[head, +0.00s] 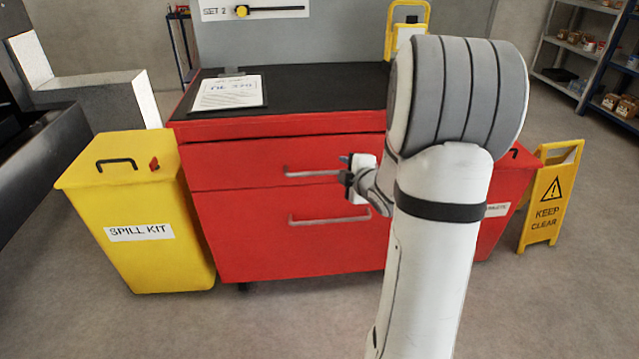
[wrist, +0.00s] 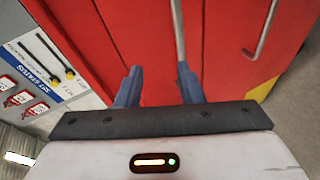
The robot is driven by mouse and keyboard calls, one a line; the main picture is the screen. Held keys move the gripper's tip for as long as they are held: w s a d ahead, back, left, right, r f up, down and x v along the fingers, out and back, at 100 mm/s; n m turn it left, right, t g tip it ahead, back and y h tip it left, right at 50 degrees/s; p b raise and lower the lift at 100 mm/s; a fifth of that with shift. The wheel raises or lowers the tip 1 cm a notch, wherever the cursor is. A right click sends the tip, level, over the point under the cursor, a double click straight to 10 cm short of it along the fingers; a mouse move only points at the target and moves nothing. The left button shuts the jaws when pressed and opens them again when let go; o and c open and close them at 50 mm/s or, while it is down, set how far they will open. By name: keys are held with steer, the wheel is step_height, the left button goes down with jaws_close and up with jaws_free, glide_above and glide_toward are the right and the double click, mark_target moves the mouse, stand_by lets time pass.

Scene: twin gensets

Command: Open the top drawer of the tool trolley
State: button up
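The red tool trolley (head: 290,237) stands ahead of me with a dark top. Its top drawer (head: 235,166) looks shut, flush with the front. The top drawer's grey bar handle (head: 312,173) also shows in the wrist view (wrist: 178,28), running down to the right fingertip. My gripper (head: 345,168) is at the right end of this handle in the head view. In the wrist view its two blue fingers (wrist: 159,72) are apart, with nothing held. I cannot tell whether the bar lies between them or whether the right finger touches it.
The lower drawer's handle (head: 328,219) is just below; the wrist view shows it too (wrist: 265,28). A yellow spill kit bin (head: 150,242) stands left of the trolley. A red bin (head: 506,195) and a yellow sign (head: 549,205) stand right. A clipboard (head: 228,92) lies on top.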

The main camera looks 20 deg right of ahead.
mark_target(333, 171)
steer(key=w+f+n+b, duration=0.1)
steer(key=w+f, duration=0.1)
steer(key=w+f+n+t+y+b, duration=0.1)
steer(key=w+f, duration=0.1)
steer(key=w, duration=0.1)
steer(key=w+f+n+y+b, duration=0.1)
steer(key=w+f, duration=0.1)
steer(key=w, duration=0.1)
steer(key=shift+d+f+t+b, duration=0.1)
steer(key=shift+t+b, duration=0.25)
steer(key=shift+t, duration=0.05)
jaws_close()
stand_by(0.4)
